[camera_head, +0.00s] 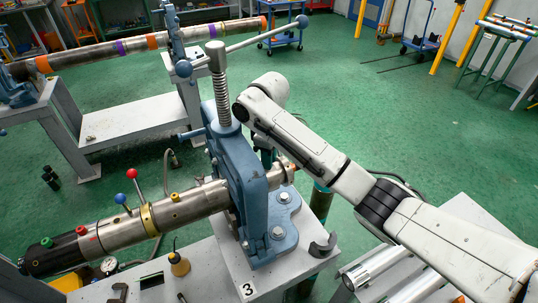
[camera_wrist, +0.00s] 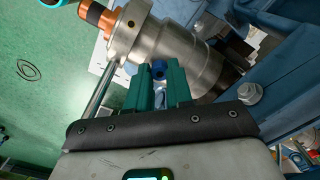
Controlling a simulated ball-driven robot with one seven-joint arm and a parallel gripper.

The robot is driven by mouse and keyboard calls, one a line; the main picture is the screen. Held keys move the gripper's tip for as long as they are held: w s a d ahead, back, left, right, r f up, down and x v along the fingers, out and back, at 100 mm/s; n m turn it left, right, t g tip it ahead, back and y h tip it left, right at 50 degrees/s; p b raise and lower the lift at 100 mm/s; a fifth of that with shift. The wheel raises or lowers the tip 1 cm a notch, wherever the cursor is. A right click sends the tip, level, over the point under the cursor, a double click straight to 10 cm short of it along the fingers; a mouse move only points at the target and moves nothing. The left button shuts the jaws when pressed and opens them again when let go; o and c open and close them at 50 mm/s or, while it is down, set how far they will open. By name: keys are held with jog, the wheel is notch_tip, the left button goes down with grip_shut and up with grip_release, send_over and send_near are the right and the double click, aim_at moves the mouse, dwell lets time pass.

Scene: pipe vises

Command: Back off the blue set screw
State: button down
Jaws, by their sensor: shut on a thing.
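The blue set screw (camera_wrist: 159,68) shows in the wrist view on the side of a steel pipe fitting (camera_wrist: 185,50). My gripper (camera_wrist: 160,80) has its green fingers on either side of the screw, shut on it. A bright metal part shows between the fingers below the blue head. In the head view, the steel pipe (camera_head: 190,205) runs through the blue pipe vise (camera_head: 238,165), and its short end (camera_head: 284,174) comes out on the right.
The vise stands on a grey bench (camera_head: 210,270) marked 3. Red and blue ball levers (camera_head: 133,174) rise from the pipe. A long vise handle (camera_head: 255,42) crosses above. A second pipe (camera_head: 100,50) lies on stands at the back left. Green floor (camera_head: 400,110) is open beyond my arm.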

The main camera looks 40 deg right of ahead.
jog(key=n+p, duration=0.1)
jog(key=n, duration=0.3)
jog(key=shift+n+p, duration=0.5)
jog(key=shift+n, duration=1.7)
jog(key=c, duration=1)
grip_release()
notch_tip(320, 180, up, 8)
jog(key=shift+f+p, duration=0.25)
jog(key=shift+p, duration=0.4)
